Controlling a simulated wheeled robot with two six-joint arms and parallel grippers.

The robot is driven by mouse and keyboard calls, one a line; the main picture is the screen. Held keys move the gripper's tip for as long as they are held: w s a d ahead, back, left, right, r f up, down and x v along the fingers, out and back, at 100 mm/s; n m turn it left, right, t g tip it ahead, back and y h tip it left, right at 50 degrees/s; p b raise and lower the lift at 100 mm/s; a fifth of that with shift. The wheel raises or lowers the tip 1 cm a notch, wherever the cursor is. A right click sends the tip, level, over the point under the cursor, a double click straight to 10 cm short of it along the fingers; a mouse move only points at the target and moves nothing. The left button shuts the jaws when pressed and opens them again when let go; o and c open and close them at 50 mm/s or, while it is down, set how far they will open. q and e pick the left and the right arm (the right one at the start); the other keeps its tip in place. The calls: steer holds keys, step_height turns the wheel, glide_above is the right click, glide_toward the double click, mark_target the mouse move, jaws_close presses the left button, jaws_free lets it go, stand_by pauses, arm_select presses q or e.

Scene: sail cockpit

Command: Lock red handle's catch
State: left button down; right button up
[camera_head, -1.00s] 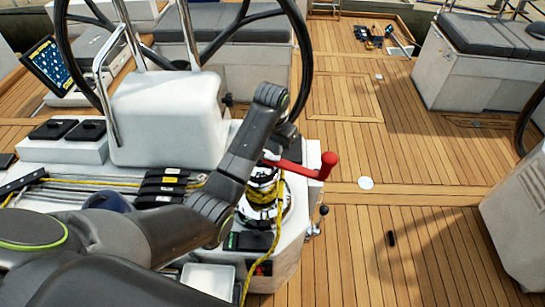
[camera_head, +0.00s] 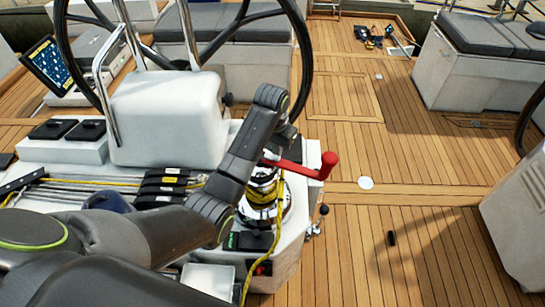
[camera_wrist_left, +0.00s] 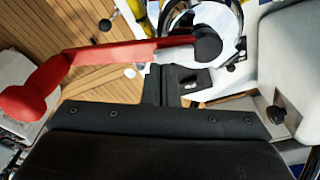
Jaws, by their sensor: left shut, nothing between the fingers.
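The red handle (camera_head: 300,169) sits on top of the winch (camera_head: 262,200) in the head view, its arm pointing right to a round red knob. In the left wrist view the red handle (camera_wrist_left: 100,55) runs from its knob at the left to a grey section and a round black hub (camera_wrist_left: 207,45) over the winch. My left gripper (camera_wrist_left: 169,72) is shut and empty, its fingertips close to the handle's grey section near the hub. I cannot tell whether they touch it. In the head view my arm hides the hub end, and the catch cannot be made out. My right gripper is out of view.
A yellow rope (camera_head: 257,265) wraps the winch and hangs down its console. A white pedestal (camera_head: 165,118) with the steering wheel (camera_head: 308,75) stands behind my left arm. Black rope clutches (camera_head: 165,187) lie left of the winch. The teak deck (camera_head: 350,240) to the right is mostly clear.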

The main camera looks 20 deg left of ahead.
arm_select(q)
steer(key=shift+f, duration=0.85)
steer(key=shift+r, duration=0.1)
steer(key=shift+r+p, duration=0.6)
steer(key=shift+r, duration=2.85)
